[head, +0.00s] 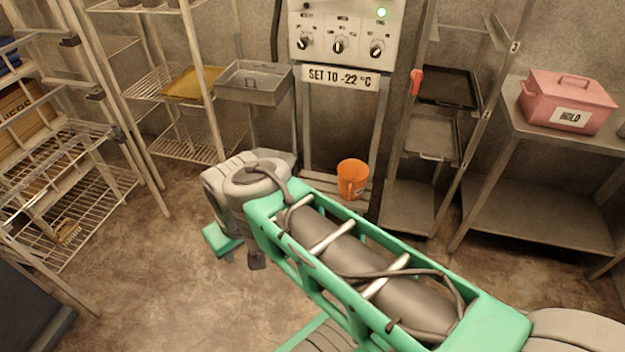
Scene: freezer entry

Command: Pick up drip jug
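An orange jug (352,178), which looks like the drip jug, stands upright on a low shelf under the control panel. My arm reaches from the lower right, and its end is left of the jug and nearer to me. My gripper (226,243) shows only in part below the wrist, as a green piece and a small dark piece. The wrist hides the rest of it, so I cannot tell whether its fingers are open. It is apart from the jug, with a gap between them. The jug's lower edge is close to my arm's outline in the picture.
A control panel (345,32) with a "SET TO -22 °C" sign is above the jug. A metal tray (253,88) is left of it, and a rack with dark trays (448,87) is right. A pink box (567,100) sits on a bench. Wire shelves (70,190) line the left. The floor (150,270) between is open.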

